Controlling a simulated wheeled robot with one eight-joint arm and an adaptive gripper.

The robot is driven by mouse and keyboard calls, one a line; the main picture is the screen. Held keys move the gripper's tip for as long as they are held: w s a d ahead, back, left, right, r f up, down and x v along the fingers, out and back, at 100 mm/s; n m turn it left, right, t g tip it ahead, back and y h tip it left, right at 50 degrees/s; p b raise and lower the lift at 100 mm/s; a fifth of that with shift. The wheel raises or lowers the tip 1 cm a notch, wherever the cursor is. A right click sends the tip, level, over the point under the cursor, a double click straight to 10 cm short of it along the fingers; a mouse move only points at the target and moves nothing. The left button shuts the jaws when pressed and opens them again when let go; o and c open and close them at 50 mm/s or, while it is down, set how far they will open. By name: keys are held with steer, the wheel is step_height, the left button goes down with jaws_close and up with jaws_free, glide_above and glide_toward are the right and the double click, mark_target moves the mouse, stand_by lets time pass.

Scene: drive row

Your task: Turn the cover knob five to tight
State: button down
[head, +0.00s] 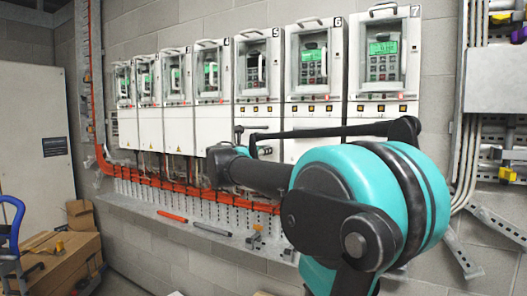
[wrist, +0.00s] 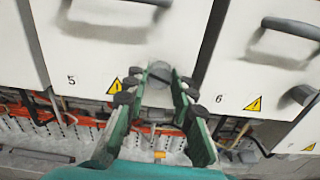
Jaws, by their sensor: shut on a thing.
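Cover five (wrist: 100,45) is a white panel marked 5 with a yellow warning triangle. In the wrist view its round grey knob (wrist: 158,73) is near the lower right edge, with a dark slot line across its face. My gripper (wrist: 157,88) has its dark fingertips on either side of the knob and is shut on it. Part of the knob's rim is hidden by the fingers. In the head view my arm reaches to the lower covers below drive 5 (head: 257,62), and the knob itself cannot be made out there.
Cover six (wrist: 265,65), with a bar handle and its own knob (wrist: 302,95), is to the right. Orange cables (head: 180,188) run below the covers. A ledge (head: 195,229) below carries loose tools.

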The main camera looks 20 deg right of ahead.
steer(key=m, duration=1.3)
steer(key=shift+m, duration=0.3)
stand_by(0.4)
steer(key=c, duration=1.3)
jaws_free()
steer(key=shift+o, duration=0.2)
steer(key=v, duration=1.2)
